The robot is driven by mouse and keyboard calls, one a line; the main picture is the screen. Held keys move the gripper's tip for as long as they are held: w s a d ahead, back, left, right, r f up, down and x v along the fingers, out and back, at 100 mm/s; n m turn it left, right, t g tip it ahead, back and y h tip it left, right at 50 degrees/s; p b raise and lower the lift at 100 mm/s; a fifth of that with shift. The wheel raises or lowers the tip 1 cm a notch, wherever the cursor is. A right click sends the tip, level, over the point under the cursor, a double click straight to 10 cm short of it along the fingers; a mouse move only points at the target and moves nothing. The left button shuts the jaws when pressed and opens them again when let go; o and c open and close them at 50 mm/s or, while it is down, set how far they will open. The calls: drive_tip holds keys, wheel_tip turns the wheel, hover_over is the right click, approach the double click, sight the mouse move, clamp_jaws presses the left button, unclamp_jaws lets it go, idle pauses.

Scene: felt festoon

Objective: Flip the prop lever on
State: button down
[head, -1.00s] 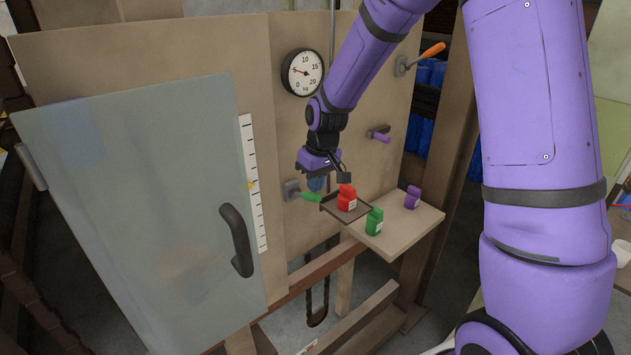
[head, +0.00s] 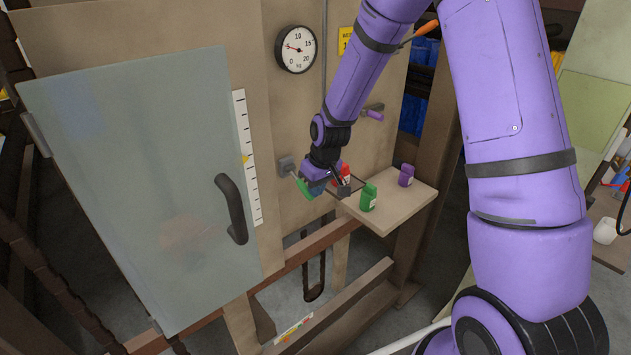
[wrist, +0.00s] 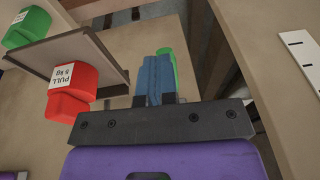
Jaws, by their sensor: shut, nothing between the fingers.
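A lever with a green handle (head: 303,187) is mounted on the tan panel, right of the ruler strip; no label tells me whether it is the prop lever. Its handle slopes down to the right. My gripper (head: 317,187) is at this handle, its blue fingers shut with nothing between them. In the wrist view the closed fingers (wrist: 155,80) are in front of the green handle (wrist: 170,62), overlapping it; I cannot tell whether they touch. A purple-handled lever (head: 373,115) and an orange-handled lever (head: 425,29) are farther right and higher.
A red weight (head: 345,173) sits on a small dark-edged tray close beside my gripper. A green weight (head: 368,198) and a purple weight (head: 406,175) stand on the shelf (head: 390,215). A dial (head: 296,47) is above; a glassy door with a handle (head: 232,208) is left.

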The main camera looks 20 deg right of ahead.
drive_tip(key=shift+f, duration=0.5)
idle(0.4)
